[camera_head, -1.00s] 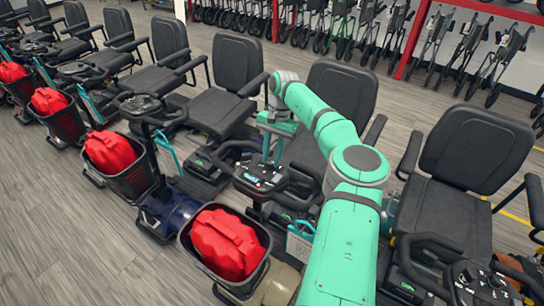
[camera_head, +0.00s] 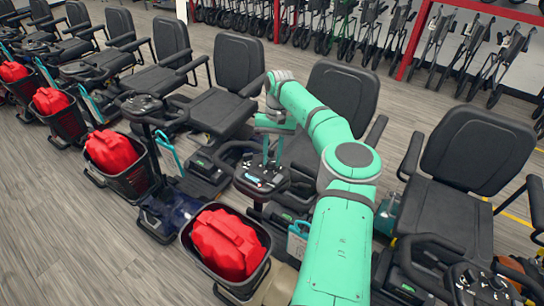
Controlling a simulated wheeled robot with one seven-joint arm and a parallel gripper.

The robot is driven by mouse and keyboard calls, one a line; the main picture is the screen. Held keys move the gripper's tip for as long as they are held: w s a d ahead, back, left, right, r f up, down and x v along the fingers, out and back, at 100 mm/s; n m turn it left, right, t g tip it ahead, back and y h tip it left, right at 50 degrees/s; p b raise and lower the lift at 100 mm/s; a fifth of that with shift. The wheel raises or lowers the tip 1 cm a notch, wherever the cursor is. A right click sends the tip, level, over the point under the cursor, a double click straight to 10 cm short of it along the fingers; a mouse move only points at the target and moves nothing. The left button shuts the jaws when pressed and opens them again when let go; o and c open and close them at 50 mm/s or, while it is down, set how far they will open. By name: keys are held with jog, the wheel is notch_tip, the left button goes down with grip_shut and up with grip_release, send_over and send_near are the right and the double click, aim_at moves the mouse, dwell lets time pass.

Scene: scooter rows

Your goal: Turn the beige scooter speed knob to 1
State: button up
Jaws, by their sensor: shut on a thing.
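The beige scooter (camera_head: 283,283) stands at the lower middle, mostly hidden behind its front basket and my arm. Its black control console (camera_head: 256,182) with the speed knob is above the basket. My gripper (camera_head: 271,164) points down onto the console, with its fingertips at the knob. It is shut on the knob, which is too small and covered to make out. The number the knob points to cannot be read.
A red bag fills the scooter's black basket (camera_head: 183,238). A blue scooter (camera_head: 160,222) stands close on the left and another scooter (camera_head: 470,280) on the right. Black seats (camera_head: 344,92) line the row behind. Open floor (camera_head: 60,230) lies at the lower left.

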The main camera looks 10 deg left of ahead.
jog(key=o, duration=1)
jog(key=shift+o, duration=0.2)
jog(key=shift+r, duration=0.1)
jog(key=v, duration=1)
jog(key=shift+r, duration=0.3)
